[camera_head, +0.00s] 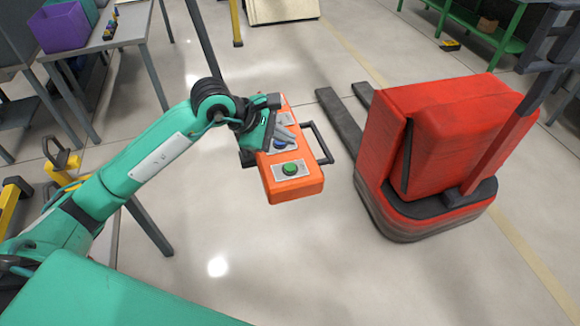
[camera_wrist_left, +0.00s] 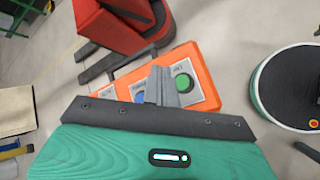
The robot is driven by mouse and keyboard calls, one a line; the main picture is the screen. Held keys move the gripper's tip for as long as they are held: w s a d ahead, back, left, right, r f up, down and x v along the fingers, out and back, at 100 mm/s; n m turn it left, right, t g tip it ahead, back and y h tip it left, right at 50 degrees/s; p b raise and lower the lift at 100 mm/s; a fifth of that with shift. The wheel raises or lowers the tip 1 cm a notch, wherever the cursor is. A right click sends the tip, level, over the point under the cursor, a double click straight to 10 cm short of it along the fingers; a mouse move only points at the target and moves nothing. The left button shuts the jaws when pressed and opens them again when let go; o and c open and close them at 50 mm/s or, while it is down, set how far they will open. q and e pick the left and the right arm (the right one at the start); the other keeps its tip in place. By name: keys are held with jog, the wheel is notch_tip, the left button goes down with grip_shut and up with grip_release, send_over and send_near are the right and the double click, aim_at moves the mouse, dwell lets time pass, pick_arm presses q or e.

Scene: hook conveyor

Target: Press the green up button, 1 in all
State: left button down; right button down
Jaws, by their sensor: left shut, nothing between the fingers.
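An orange control box (camera_head: 284,120) with a dark handle hangs in the middle of the head view. Its green button (camera_head: 290,169) sits on a pale plate at the near end, and a blue button (camera_head: 280,144) sits further up, partly covered by my gripper. My left gripper (camera_head: 284,136) is shut and empty, with its fingers over the box by the blue button. In the left wrist view the shut fingertips (camera_wrist_left: 160,70) lie between the blue button (camera_wrist_left: 139,96) and the green button (camera_wrist_left: 183,83). Whether they touch the box I cannot tell. My right gripper is not in view.
A red pallet truck (camera_head: 435,140) with dark forks stands right of the box. A grey table (camera_head: 125,25) with a purple bin (camera_head: 62,27) is at the upper left. A green bench (camera_head: 480,30) is at the upper right. The floor in front is clear.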

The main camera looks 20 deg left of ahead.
pick_arm(q)
jog(key=b, duration=0.2)
send_over(285, 168)
notch_tip(285, 168, down, 5)
jog(key=shift+f, duration=0.2)
jog(key=shift+w+f+b, duration=0.1)
jog(key=shift+f+b, duration=0.55)
jog(key=shift+b, duration=0.2)
jog(key=shift+r, duration=0.1)
dwell(0.6)
dwell(0.3)
jog(key=shift+f+b, duration=0.5)
jog(key=shift+b, duration=0.25)
